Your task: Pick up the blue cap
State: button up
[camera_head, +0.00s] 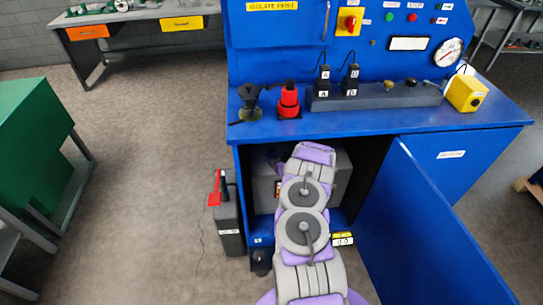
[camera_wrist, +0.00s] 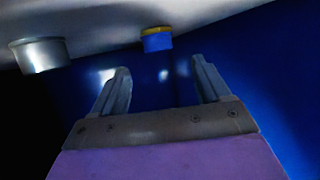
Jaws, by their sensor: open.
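In the wrist view a small blue cap (camera_wrist: 157,42) with a yellow band sits against a pale grey surface (camera_wrist: 105,22) at the top of the picture. My gripper (camera_wrist: 160,72) is open and empty. Its two fingers point toward the cap, which shows just beyond the gap between the fingertips, apart from them. A silver cylindrical cap (camera_wrist: 40,56) is on the same surface to the left. In the head view my arm reaches into the open lower cabinet of the blue bench, and neither the blue cap nor the gripper can be made out there.
The blue bench (camera_head: 405,122) has an open door (camera_head: 430,235) to the right of my arm. A grey box (camera_head: 262,185) stands inside the cabinet. A dark canister with a red handle (camera_head: 229,225) stands on the floor to the left.

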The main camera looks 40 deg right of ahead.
aim_at(273, 153)
jog(key=shift+w+d+f, duration=0.4)
jog(key=shift+w+d, duration=0.1)
jog(key=shift+w, duration=0.25)
jog(key=shift+w+a+f+b, duration=0.1)
jog(key=shift+w+f+b, duration=0.2)
jog(key=shift+w+b, duration=0.3)
jog(key=b+x, duration=0.1)
jog(key=x, duration=0.2)
jog(key=shift+f, duration=0.1)
jog(key=shift+w+d+f, duration=0.1)
jog(key=shift+w+d, duration=0.25)
jog(key=shift+w, duration=0.05)
jog(key=shift+a, duration=0.2)
jog(key=c, duration=0.5)
jog(key=shift+d, duration=0.1)
jog(key=c, duration=0.6)
